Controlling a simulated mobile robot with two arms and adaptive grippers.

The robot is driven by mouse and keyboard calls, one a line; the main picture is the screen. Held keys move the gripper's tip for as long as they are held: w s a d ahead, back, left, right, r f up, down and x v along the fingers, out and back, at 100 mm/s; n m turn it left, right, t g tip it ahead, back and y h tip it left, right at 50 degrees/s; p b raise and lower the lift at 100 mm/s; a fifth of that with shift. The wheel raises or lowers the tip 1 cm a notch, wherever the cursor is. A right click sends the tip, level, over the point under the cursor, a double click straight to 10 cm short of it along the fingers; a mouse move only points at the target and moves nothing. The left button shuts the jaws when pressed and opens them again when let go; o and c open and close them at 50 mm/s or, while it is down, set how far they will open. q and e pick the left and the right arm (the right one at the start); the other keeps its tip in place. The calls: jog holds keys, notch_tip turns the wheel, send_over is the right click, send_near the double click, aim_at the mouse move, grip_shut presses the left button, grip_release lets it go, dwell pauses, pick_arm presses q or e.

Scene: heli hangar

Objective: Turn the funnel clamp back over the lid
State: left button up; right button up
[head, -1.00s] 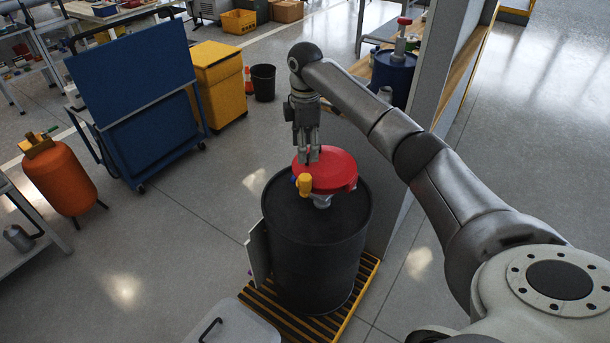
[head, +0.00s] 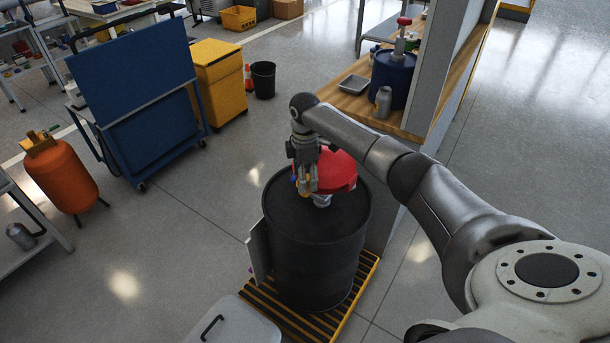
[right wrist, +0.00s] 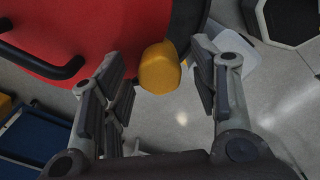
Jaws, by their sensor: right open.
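The funnel's red lid (head: 338,171) sits on top of a black drum (head: 318,235). In the right wrist view the red lid (right wrist: 95,25) fills the upper left, with a black handle on it. The yellow clamp (right wrist: 159,68) is at the lid's edge, between the fingers of my right gripper (right wrist: 165,85). In the head view my right gripper (head: 307,190) points down at the lid's near left edge and mostly hides the clamp. The gripper is open, with a gap on both sides of the clamp. My left gripper is not in view.
The drum stands on a yellow-edged slatted pallet (head: 350,318), with a grey lidded box (head: 235,325) in front. A grey partition and wooden bench (head: 412,122) holding a blue drum (head: 392,78) stand behind right.

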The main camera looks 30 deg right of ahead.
jog(key=c, duration=1)
jog(key=shift+r+m+p, duration=0.25)
jog(key=shift+m+p, duration=1.15)
jog(key=shift+p, duration=0.1)
jog(key=shift+c, duration=0.3)
jog(key=m+p, duration=0.2)
jog(key=shift+m, duration=0.3)
jog(key=m+p, duration=0.2)
jog(key=m, duration=0.1)
jog(key=shift+m, duration=0.3)
jog(key=m+p, duration=0.2)
jog(key=shift+f+m, duration=0.1)
jog(key=shift+m, duration=0.3)
jog(key=m+p, duration=0.1)
jog(key=m, duration=0.2)
jog(key=shift+w+m+p, duration=0.1)
jog(key=shift+m+p, duration=0.45)
jog(key=shift+m, duration=1.05)
